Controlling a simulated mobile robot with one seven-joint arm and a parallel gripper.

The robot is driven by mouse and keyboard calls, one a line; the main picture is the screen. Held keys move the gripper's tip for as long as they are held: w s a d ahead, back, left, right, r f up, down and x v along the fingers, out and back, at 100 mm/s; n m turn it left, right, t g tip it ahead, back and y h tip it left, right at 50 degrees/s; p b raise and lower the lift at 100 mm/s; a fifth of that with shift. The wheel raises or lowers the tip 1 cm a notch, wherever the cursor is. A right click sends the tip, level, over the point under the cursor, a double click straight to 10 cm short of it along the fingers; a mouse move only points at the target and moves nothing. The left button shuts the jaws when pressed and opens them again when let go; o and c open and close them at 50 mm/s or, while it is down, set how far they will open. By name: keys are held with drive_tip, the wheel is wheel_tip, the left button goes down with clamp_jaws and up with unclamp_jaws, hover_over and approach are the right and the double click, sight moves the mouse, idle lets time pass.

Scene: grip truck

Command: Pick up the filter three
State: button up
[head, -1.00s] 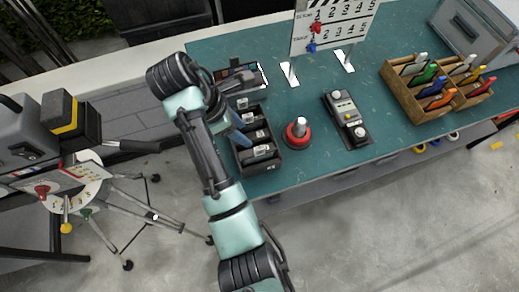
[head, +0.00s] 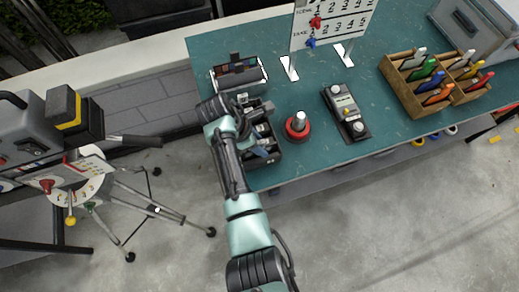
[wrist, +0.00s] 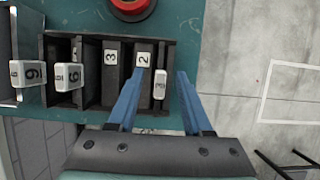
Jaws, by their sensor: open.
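In the wrist view a black rack (wrist: 90,40) holds several dark upright filters with white number tags. One filter (wrist: 111,70) has a tag that reads 3, and the one to its right (wrist: 143,60) reads 2. A filter at the right end (wrist: 160,86) has a raised, sideways tag that looks like a 3, but is hard to read. My gripper (wrist: 160,76) is open and empty, with its blue fingers on either side of that right-end filter. The left finger partly covers the 2 filter. In the head view my arm partly hides the rack (head: 270,156).
Two more raised filters tagged 6 (wrist: 69,76) and 6 or 9 (wrist: 28,74) stand at the left. A red-based knob (head: 297,126), a control box (head: 346,110) and a wooden marker holder (head: 405,90) stand right of the rack on the green bench (head: 310,160).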

drive_tip(key=shift+d+f, duration=0.1)
drive_tip(key=shift+f, duration=0.1)
clamp_jaws()
idle(1.3)
